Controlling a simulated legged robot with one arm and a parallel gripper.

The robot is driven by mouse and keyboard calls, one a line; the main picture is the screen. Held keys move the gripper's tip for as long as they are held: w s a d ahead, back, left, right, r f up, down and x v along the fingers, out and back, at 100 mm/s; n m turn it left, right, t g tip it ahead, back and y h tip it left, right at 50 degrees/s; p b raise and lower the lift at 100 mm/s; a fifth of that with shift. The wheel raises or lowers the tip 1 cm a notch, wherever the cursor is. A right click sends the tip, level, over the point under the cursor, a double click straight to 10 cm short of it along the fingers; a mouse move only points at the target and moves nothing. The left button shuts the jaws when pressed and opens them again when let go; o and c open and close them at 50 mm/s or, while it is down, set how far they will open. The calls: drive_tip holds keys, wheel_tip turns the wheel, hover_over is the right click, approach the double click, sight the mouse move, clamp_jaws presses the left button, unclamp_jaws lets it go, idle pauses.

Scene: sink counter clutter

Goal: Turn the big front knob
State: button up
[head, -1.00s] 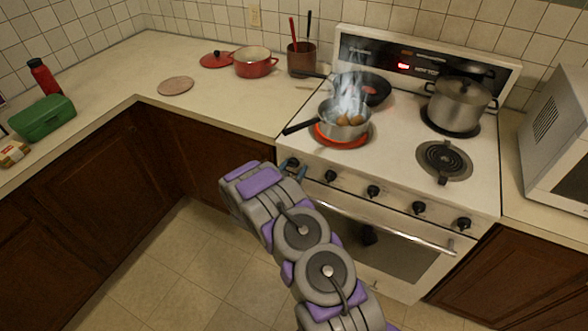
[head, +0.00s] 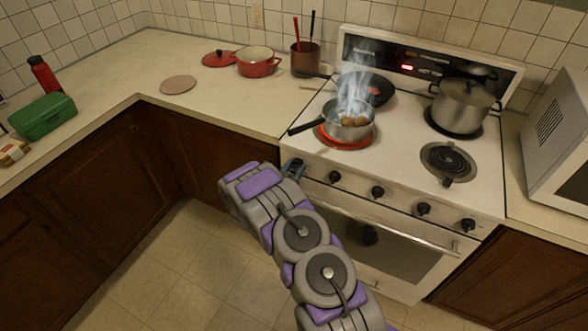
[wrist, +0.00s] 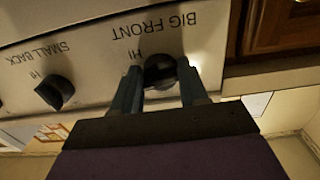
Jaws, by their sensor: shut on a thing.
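The big front knob (wrist: 160,70) is black and round, under the upside-down label "BIG FRONT" in the wrist view. My gripper (wrist: 158,84) is shut on it, one finger on each side. In the head view my gripper (head: 293,168) is at the left end of the stove's front panel, and my arm hides most of the knob there. The stove (head: 410,165) is white. A pan (head: 346,124) with round brown food sits on the glowing red front left burner, with smoke or steam rising from it.
The small back knob (wrist: 56,92) is beside the held knob. More knobs (head: 377,192) line the panel above the oven door handle (head: 400,230). A dark pan (head: 372,88) and a steel pot (head: 463,104) stand at the back. The front right burner (head: 449,162) is empty.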

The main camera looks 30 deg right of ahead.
drive_tip(key=shift+p, duration=0.3)
drive_tip(key=shift+m+p, duration=0.3)
drive_tip(key=shift+m, duration=0.3)
drive_tip(key=o, duration=1)
drive_tip(key=shift+a, duration=0.1)
drive_tip(key=shift+o, duration=0.2)
drive_tip(key=p+v, duration=0.3)
drive_tip(key=v, duration=1.4)
drive_tip(key=shift+a, duration=0.2)
drive_tip(key=shift+s+f, duration=0.1)
